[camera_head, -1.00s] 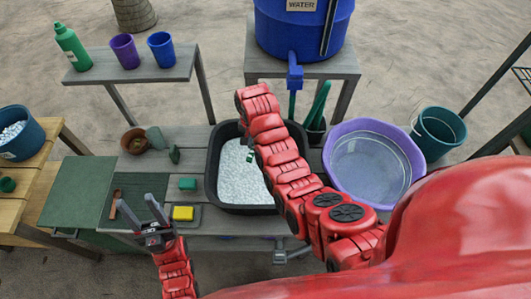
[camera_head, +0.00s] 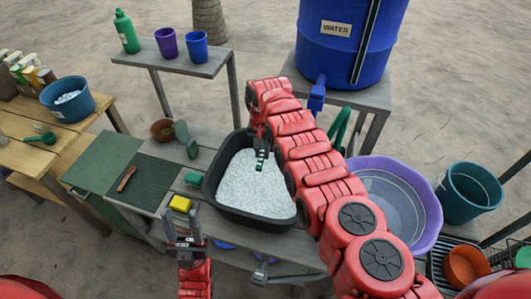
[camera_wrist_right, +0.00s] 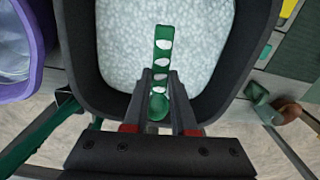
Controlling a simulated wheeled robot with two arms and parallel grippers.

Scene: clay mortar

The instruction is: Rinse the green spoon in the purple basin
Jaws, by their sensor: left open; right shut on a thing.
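The purple basin (camera_head: 437,215) holds clear water and stands right of the tray, partly hidden by my right arm. It also shows at the left of the right wrist view (camera_wrist_right: 28,85). My right gripper (camera_head: 262,143) is over the far part of the black tray, left of the basin. In the right wrist view its fingers (camera_wrist_right: 161,88) are shut on a green utensil with white patches (camera_wrist_right: 164,40), which looks like the green spoon. It is above the white pebbles. My left gripper (camera_head: 187,230) is open and empty near the yellow sponge (camera_head: 181,203).
The black tray (camera_head: 208,190) is full of white pebbles. A blue water barrel (camera_head: 345,55) with a tap stands behind. A teal bucket (camera_head: 468,195) is right of the basin. Another green scoop or spoon (camera_head: 42,138) lies on the wooden table at left.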

